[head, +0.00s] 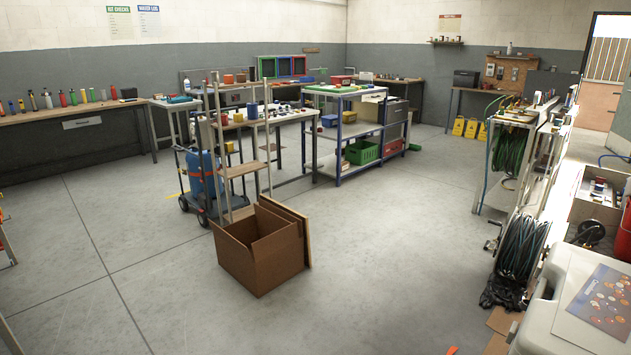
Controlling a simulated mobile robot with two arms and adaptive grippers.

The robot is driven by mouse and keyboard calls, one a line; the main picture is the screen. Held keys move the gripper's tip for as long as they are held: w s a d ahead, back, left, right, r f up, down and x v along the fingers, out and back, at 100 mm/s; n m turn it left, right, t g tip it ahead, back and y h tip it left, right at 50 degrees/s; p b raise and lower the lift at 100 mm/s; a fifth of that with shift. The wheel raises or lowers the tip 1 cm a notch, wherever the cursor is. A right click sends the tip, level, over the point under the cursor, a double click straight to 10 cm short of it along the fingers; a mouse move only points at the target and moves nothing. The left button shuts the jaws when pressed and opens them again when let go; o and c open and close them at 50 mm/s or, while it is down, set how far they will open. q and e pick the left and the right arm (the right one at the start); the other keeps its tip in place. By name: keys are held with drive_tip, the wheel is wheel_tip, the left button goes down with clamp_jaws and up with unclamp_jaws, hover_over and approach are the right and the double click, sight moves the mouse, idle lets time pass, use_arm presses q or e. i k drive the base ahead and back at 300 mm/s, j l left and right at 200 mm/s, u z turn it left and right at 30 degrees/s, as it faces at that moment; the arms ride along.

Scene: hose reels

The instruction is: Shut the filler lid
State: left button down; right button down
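I cannot make out a filler lid in the head view. A white plastic case or tank (541,325) stands at the lower right, cut off by the frame edge. A printed booklet (606,300) lies on its top. A blue bottle or tank (203,173) stands on a wheeled cart left of centre, and its top is partly hidden by a shelf rack. Neither of my grippers shows in this view.
An open cardboard box (262,262) stands on the floor near the centre, with a flat panel leaning behind it. A hose reel (521,248) with dark hose stands at the right. Workbenches line the walls. The grey floor (390,240) is clear between box and reel.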

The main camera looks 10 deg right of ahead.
sight(586, 223)
drive_tip(key=i+j, duration=0.1)
drive_tip(key=i, duration=0.4)
drive_tip(key=i+z, duration=0.1)
drive_tip(key=i, duration=0.4)
drive_tip(key=i+j, duration=0.2)
drive_tip(key=i, duration=0.3)
drive_tip(key=i+l+z, duration=0.25)
drive_tip(key=i+z, duration=0.2)
drive_tip(key=i+l+z, duration=0.1)
drive_tip(key=i+z, duration=0.65)
drive_tip(key=z, duration=0.15)
drive_tip(key=i+j+z, duration=0.25)
drive_tip(key=i+z, duration=0.2)
